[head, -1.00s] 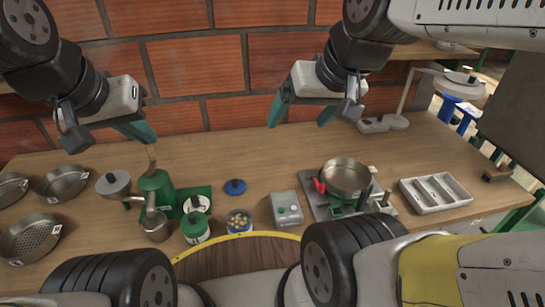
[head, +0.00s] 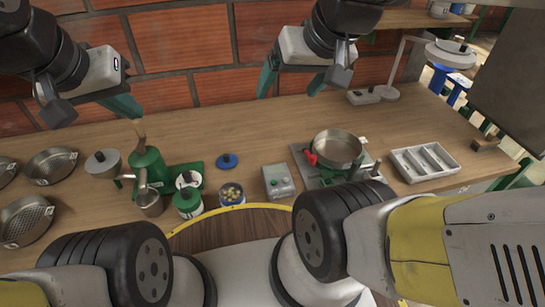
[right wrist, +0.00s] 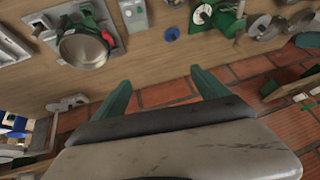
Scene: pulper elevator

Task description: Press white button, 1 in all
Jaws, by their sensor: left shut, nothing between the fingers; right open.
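A small grey control box (head: 278,181) stands on the wooden worktop near its front edge, right of centre. A green button shows on its top; a white button is too small to make out for certain. The box also shows at the top of the right wrist view (right wrist: 136,15). My left gripper (head: 132,107) is shut and empty, above the back left of the worktop. My right gripper (head: 290,88) is open and empty, in front of the brick wall, apart from the box. Its two green fingers also show in the right wrist view (right wrist: 160,80).
A steel pan (head: 338,150) on a scale-like plate stands right of the box, with a white compartment tray (head: 426,163) beyond. Left are a jar of beans (head: 232,194), a blue lid (head: 227,161), a green grinder (head: 147,168) and several steel pans. The worktop's back strip is clear.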

